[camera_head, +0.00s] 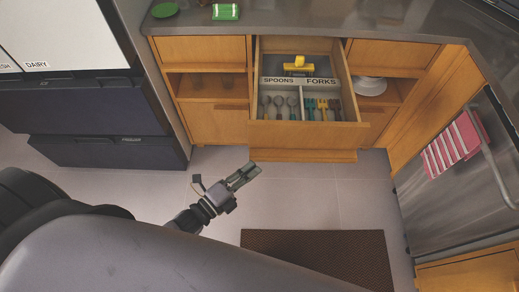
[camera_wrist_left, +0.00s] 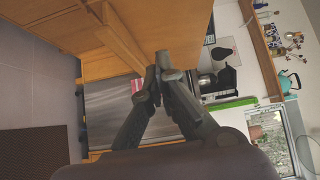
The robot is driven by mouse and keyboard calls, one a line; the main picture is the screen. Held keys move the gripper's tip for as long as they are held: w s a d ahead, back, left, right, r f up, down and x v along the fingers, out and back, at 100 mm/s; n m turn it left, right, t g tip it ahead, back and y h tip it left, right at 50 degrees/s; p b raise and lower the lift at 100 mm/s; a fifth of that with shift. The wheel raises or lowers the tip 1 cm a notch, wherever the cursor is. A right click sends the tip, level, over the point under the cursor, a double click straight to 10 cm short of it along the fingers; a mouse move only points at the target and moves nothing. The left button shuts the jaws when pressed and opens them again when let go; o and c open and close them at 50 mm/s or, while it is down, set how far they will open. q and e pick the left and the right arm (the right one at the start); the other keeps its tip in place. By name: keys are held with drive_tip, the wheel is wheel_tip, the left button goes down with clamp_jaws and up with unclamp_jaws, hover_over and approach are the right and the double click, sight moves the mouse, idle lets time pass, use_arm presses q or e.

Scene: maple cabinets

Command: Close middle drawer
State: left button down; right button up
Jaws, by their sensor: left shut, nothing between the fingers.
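The drawer (camera_head: 307,136) stands pulled out from the maple cabinet in the head view. Its tray (camera_head: 288,82) is labelled SPOONS and FORKS and holds several utensils and a yellow-handled item (camera_head: 298,66). My left gripper (camera_head: 252,170) is shut and empty, in front of and to the left of the drawer front, apart from it in the head view. In the left wrist view the fingertips (camera_wrist_left: 158,68) meet, with wooden cabinet faces (camera_wrist_left: 75,25) beyond them. My right gripper is not in view.
A counter (camera_head: 290,22) runs above the drawer, with a green box (camera_head: 226,12) on it. Open shelves flank the drawer; the right one holds white plates (camera_head: 370,86). A brown mat (camera_head: 320,255) lies on the floor. A striped towel (camera_head: 455,143) hangs at right.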

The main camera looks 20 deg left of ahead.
sight(260, 156)
use_arm(q)
drive_tip(key=w, duration=0.4)
drive_tip(key=w+p, duration=0.1)
drive_tip(key=shift+w+d, duration=0.4)
drive_tip(key=shift+w+a, duration=0.25)
drive_tip(key=shift+w, duration=0.35)
